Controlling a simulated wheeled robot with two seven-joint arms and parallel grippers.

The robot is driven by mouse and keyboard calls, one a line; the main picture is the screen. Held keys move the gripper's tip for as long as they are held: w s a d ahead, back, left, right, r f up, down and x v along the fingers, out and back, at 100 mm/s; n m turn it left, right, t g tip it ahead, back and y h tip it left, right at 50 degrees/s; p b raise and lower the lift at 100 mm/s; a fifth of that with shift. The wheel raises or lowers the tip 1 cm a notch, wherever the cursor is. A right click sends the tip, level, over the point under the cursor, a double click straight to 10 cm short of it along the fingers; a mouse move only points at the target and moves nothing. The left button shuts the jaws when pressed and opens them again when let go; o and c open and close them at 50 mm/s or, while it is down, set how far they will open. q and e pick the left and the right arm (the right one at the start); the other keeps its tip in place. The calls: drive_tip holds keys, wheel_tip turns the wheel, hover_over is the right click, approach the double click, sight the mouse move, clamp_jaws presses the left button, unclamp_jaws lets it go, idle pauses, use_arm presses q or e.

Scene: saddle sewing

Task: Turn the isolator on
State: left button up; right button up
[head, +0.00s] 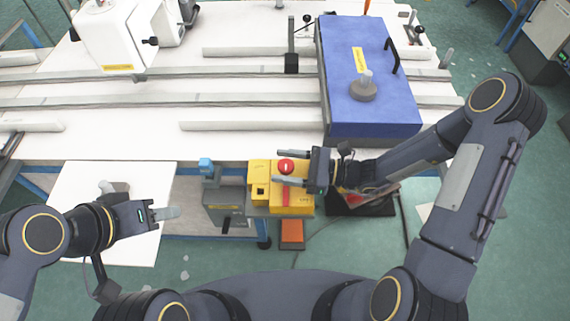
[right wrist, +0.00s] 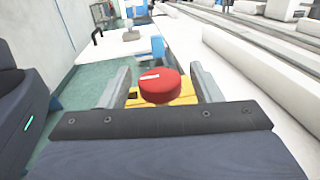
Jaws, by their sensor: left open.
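The isolator is a yellow box (head: 260,190) at the front edge of the table, with a round red knob (head: 286,165) on it. In the right wrist view, the knob (right wrist: 160,88) has a white mark on its top. My right gripper (head: 283,167) is open, its two fingers on either side of the knob. In the right wrist view, gaps show between the knob and both fingers. My left gripper (head: 172,213) is open and empty, over the white board at the left, well apart from the isolator.
A grey box with a blue top (head: 206,167) stands just left of the isolator. A blue case (head: 365,80) with a black handle lies on the white table, and a white sewing machine (head: 130,35) stands at the back left. Long rails (head: 200,101) cross the table.

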drive_tip(key=shift+d, duration=0.1)
drive_tip(key=shift+d, duration=0.3)
drive_tip(key=b+v, duration=0.1)
drive_tip(key=v, duration=0.6)
drive_tip(key=shift+s, duration=0.1)
drive_tip(key=s+d+r+n+t+h, duration=0.1)
drive_tip(key=s+d+r+n+h, duration=0.4)
drive_tip(key=s+n+h, duration=0.2)
drive_tip(key=s+d+r+n+h, duration=0.5)
drive_tip(key=s+n, duration=0.3)
drive_tip(key=n, duration=0.3)
drive_tip(key=shift+s+r+n+t+h, duration=0.3)
drive_tip(key=shift+r+n+t+h, duration=0.1)
drive_tip(key=shift+r+h, duration=0.4)
